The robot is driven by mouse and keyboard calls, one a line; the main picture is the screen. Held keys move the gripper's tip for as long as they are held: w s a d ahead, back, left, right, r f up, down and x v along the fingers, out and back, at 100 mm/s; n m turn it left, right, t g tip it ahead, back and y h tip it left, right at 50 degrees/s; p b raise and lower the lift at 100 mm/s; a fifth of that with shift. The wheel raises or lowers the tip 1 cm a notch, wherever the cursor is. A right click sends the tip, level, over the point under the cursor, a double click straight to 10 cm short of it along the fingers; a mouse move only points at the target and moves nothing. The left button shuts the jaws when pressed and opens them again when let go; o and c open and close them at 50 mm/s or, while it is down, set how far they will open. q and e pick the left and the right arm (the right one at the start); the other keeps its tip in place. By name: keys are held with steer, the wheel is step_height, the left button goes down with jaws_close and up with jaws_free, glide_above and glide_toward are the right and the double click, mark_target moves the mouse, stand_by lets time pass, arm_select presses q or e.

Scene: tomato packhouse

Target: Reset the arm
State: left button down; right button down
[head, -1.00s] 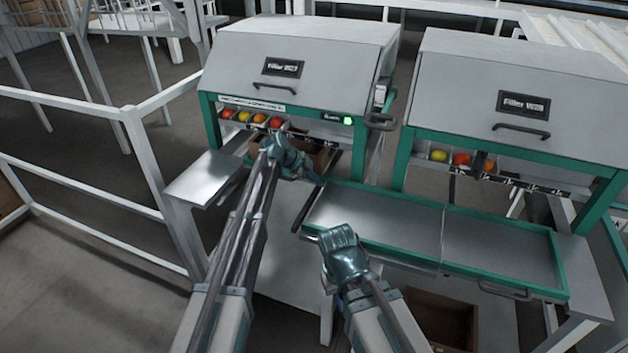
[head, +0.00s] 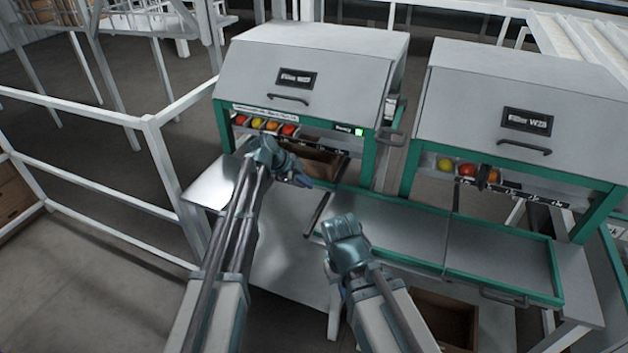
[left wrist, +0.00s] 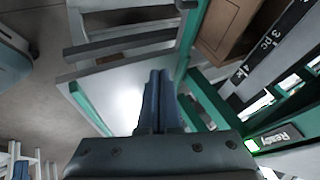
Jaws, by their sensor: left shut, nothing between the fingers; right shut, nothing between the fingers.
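My left gripper (head: 302,180) is shut and empty in front of the left filler machine (head: 310,70), by the brown box under its fruit slot. Its two fingers are together in the left wrist view (left wrist: 160,85), above a grey metal shelf. My right arm's end (head: 343,228) is at the near edge of the green-framed tray; its fingertips are hard to make out and nothing shows in them.
The brown box (head: 322,161) sits under the left filler; it also shows in the left wrist view (left wrist: 232,28). A second filler (head: 520,100) stands at the right. The green-framed tray (head: 500,257) is empty. White railings (head: 160,160) stand at the left. A box (head: 445,318) lies below.

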arm_select(q)
steer(key=shift+s+a+r, duration=0.1)
steer(key=shift+a+r, duration=0.05)
steer(key=shift+r, duration=0.05)
steer(key=shift+s, duration=0.1)
steer(key=s+r+n+g+y+p, duration=0.1)
steer(key=s+n, duration=0.7)
steer(key=s, duration=0.9)
steer(key=s+r+n+g+y+p, duration=0.2)
steer(key=s+n+y+p, duration=0.4)
steer(key=s, duration=1.1)
steer(key=shift+s+a+n+g+y, duration=0.4)
steer(key=shift+n+g, duration=0.2)
steer(key=shift+n, duration=0.9)
